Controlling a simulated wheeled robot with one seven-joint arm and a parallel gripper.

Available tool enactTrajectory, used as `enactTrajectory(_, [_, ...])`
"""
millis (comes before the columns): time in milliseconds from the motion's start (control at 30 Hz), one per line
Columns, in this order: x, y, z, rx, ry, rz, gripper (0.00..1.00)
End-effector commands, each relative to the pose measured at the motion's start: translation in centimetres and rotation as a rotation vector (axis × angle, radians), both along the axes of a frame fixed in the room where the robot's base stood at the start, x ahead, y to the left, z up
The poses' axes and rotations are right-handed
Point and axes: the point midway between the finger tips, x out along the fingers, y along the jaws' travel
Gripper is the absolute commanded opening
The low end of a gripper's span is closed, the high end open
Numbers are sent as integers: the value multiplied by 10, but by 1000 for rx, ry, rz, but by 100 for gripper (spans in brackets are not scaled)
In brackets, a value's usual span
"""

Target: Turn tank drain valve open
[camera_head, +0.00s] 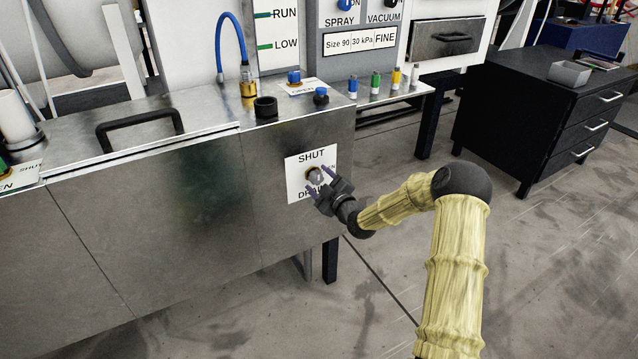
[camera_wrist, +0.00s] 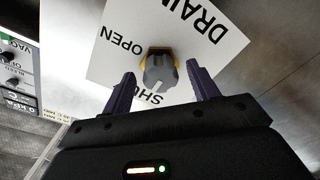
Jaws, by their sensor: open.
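The drain valve knob (camera_wrist: 159,72) is grey with a brass-coloured base. It sits on a white plate (camera_wrist: 110,65) lettered DRAIN, OPEN and SHUT, fixed to the metal tank's front (camera_head: 190,215). In the head view the plate (camera_head: 296,190) has SHUT at its top, and my gripper partly hides the knob (camera_head: 313,174). My gripper (camera_head: 319,180) is open in front of the plate. In the wrist view its purple fingers (camera_wrist: 159,76) stand on either side of the knob, with visible gaps. The knob's pale pointer mark seems directed towards SHUT.
A side shelf with several coloured bottles (camera_head: 376,83) stands behind to the right. A black drawer cabinet (camera_head: 530,120) is farther right. The floor between is open.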

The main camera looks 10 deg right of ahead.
Motion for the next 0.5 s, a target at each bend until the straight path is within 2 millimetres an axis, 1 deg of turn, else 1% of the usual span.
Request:
enactTrajectory(100, [5, 2, 0, 0, 0, 0, 60])
enactTrajectory(333, [5, 2, 0, 0, 0, 0, 60])
enactTrajectory(467, [5, 0, 0, 0, 1, -2, 34])
enactTrajectory(500, [4, 0, 0, 0, 0, -3, 26])
